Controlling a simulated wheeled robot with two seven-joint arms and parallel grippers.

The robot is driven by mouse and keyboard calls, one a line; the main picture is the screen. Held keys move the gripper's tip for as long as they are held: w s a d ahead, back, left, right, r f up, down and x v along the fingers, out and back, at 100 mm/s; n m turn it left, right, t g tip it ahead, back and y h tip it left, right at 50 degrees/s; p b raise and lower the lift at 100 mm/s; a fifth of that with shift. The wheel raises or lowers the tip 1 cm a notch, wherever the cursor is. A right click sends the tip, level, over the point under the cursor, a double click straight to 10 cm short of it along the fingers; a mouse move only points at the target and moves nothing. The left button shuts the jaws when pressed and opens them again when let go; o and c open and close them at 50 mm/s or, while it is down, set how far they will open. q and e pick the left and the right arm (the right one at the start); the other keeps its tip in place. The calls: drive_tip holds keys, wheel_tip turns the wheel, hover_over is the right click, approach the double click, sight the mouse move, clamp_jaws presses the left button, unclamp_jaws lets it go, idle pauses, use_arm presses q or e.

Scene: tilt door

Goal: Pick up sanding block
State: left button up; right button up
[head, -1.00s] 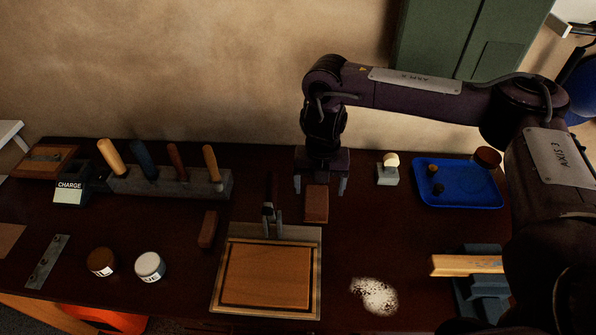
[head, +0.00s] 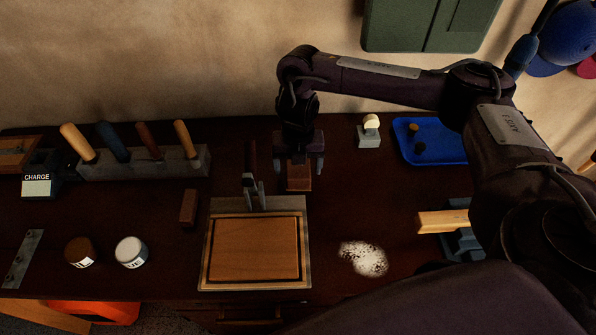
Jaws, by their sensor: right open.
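A brown block (head: 299,183), which looks like the sanding block, lies on the dark bench behind the framed wooden panel. My right gripper (head: 298,170) is open above it, its two fingers spread to the block's left and right. The gripper's body hides the block's far part. I cannot tell whether the fingers touch it. A similar reddish-brown block (head: 188,208) lies apart to the left. My left gripper is not in view.

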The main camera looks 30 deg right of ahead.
drive_tip(key=c, duration=1.1)
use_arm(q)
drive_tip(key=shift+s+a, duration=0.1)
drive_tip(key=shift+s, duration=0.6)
use_arm(e)
drive_tip(key=shift+c, duration=0.2)
drive_tip(key=shift+r, duration=0.1)
drive_tip(key=shift+w+r, duration=0.1)
drive_tip(key=shift+r, duration=0.5)
use_arm(q)
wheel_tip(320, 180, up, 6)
drive_tip(key=p, duration=0.5)
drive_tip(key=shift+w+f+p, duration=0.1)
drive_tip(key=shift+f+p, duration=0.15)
drive_tip(key=shift+p, duration=0.05)
use_arm(e)
wheel_tip(320, 180, up, 19)
drive_tip(key=shift+f, duration=0.15)
